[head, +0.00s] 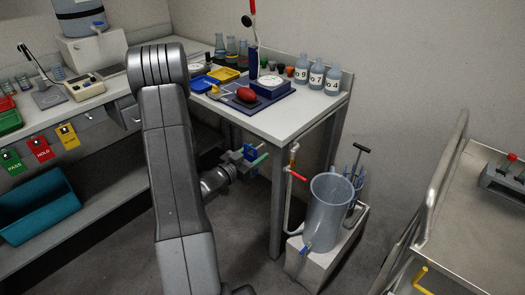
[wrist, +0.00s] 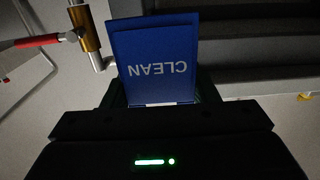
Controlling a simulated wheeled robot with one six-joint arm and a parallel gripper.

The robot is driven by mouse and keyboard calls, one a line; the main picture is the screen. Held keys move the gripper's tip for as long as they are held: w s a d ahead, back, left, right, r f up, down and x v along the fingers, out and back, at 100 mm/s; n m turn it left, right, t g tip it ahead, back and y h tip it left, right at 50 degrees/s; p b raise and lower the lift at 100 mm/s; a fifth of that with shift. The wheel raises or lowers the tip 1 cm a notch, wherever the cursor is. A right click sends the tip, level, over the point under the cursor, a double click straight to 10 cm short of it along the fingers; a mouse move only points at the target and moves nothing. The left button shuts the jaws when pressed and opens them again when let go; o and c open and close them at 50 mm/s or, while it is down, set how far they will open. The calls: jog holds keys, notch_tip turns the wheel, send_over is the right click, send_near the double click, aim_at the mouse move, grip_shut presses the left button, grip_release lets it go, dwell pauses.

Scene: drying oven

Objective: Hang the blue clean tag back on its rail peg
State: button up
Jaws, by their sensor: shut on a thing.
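The blue clean tag (wrist: 155,55) fills the upper middle of the wrist view, its white word CLEAN upside down. My gripper (head: 248,158) is shut on the tag's near end. In the head view the gripper is beside the bench's right front leg, below the bench top, and only a small blue part of the tag (head: 250,151) shows. Green PASS (head: 10,161), red HOLD (head: 41,149) and yellow (head: 68,136) tags hang along the left bench's front edge, far left of my gripper. I cannot make out a bare peg clearly; my arm hides part of that edge.
The bench top (head: 285,125) holds bottles, trays and a scale. A clear cylinder (head: 327,215) and red-handled pipe valve (head: 297,175) stand right of the gripper. A teal bin (head: 35,200) sits on the lower left shelf. A railed cart (head: 470,210) is at far right.

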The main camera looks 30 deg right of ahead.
jog(key=shift+w+d+f, duration=0.2)
jog(key=shift+w+d, duration=0.05)
jog(key=shift+d, duration=0.35)
jog(key=shift+w+d+f, duration=0.15)
jog(key=shift+w+d, duration=0.05)
jog(key=shift+d, duration=0.45)
jog(key=shift+w+d+f, duration=0.2)
jog(key=shift+w+d, duration=0.05)
jog(key=shift+d, duration=0.35)
jog(key=shift+f, duration=0.1)
jog(key=shift+f+b, duration=0.15)
jog(key=shift+b, duration=0.2)
jog(key=o, duration=0.9)
jog(key=shift+a+p, duration=0.1)
jog(key=shift+p, duration=0.45)
jog(key=v, duration=0.9)
jog(key=b+v, duration=0.1)
jog(key=v, duration=0.3)
jog(key=shift+w+a+r, duration=0.15)
jog(key=shift+a+r, duration=0.1)
jog(key=shift+a, duration=0.2)
jog(key=shift+d, duration=0.1)
